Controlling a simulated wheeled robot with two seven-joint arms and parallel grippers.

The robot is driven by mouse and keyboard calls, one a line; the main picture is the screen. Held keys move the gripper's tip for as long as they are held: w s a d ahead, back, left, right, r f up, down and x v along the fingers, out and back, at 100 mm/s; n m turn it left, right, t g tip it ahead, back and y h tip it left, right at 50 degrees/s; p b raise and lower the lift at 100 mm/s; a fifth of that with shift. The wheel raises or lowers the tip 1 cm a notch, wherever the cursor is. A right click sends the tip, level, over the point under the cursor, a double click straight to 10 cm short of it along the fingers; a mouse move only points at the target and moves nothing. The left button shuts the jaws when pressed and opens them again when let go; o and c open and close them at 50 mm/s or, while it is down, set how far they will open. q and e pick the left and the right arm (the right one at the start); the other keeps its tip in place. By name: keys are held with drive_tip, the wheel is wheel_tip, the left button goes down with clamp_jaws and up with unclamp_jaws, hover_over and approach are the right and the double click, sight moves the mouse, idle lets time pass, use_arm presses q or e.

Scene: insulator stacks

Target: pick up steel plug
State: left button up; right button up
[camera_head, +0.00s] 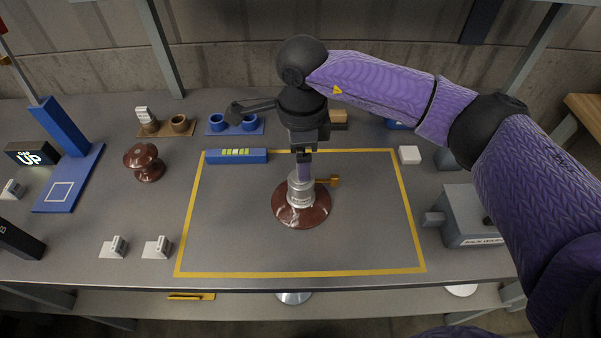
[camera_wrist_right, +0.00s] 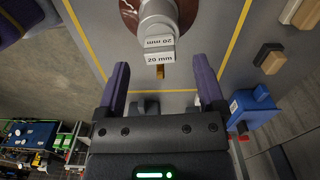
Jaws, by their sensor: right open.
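A brown insulator disc (camera_head: 300,214) lies inside the yellow-outlined area, with a grey steel cap (camera_head: 301,190) on top. A brass-coloured piece (camera_head: 328,181) sticks out at the cap's right. In the right wrist view a grey steel piece with white "20 mm" labels (camera_wrist_right: 160,52) shows just ahead of the jaws; I cannot tell for sure whether it is the steel plug. A brass tip (camera_wrist_right: 160,71) shows below the labels. My right gripper (camera_head: 304,166) is over the cap, pointing down. In the wrist view its purple fingers (camera_wrist_right: 164,78) are apart with nothing gripped. My left gripper is not seen.
A blue level (camera_head: 236,155) lies at the outline's back edge. Brown cups (camera_head: 179,124) and blue cups (camera_head: 249,122) stand behind. A second brown insulator (camera_head: 146,162) and small labelled blocks (camera_head: 157,247) are left. A grey box (camera_head: 467,217) stands right. The outlined area's front is clear.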

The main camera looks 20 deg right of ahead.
wheel_tip(320, 180, down, 4)
drive_tip(key=shift+r+b, duration=0.1)
drive_tip(key=shift+b, duration=0.25)
drive_tip(key=shift+r, duration=0.1)
clamp_jaws()
drive_tip(key=shift+r, duration=0.1)
